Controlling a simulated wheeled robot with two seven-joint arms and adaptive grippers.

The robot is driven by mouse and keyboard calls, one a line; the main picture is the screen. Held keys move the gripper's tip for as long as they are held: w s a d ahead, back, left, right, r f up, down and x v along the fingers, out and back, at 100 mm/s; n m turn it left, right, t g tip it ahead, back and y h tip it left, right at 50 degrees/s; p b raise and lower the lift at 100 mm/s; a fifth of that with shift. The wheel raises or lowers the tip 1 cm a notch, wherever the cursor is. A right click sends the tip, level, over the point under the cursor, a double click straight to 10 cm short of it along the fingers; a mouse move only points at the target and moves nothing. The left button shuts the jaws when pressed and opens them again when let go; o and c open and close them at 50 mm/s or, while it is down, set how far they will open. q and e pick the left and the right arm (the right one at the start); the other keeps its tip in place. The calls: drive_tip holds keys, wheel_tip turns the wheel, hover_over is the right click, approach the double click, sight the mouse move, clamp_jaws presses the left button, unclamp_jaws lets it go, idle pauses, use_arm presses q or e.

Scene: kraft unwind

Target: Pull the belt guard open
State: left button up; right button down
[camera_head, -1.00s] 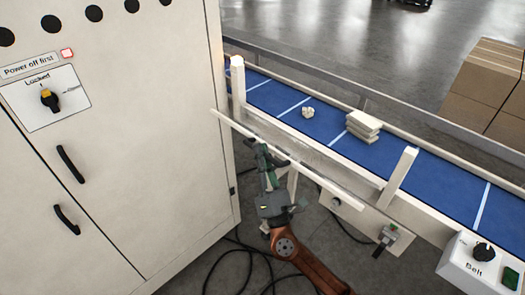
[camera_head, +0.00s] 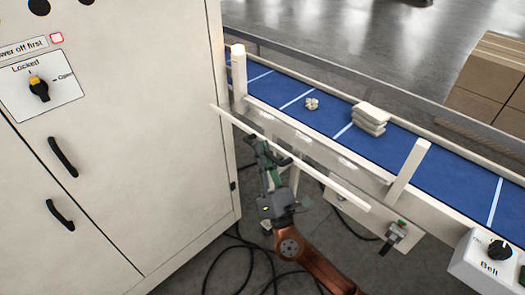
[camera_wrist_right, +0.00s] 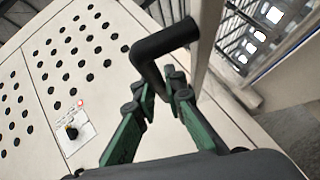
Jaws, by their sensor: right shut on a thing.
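The belt guard (camera_head: 325,183) shows as a long pale bar along the near side of the blue conveyor, running from the cabinet side toward lower right. A dark handle sits on its near face. The bent black handle (camera_wrist_right: 163,43) is large in the right wrist view. My left gripper is not in view.
The tall cabinet (camera_head: 150,150) stands close on the left, with a knob pointing to Locked (camera_head: 39,88). Pale stacked pieces (camera_head: 369,118) and a small crumpled piece (camera_head: 312,104) lie on the belt (camera_head: 450,175). A belt control box (camera_head: 480,265) is lower right. Cables lie on the floor.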

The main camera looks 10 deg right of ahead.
drive_tip(key=c, duration=2.3)
unclamp_jaws()
drive_tip(key=shift+o, duration=0.2)
drive_tip(key=shift+s+f, duration=0.1)
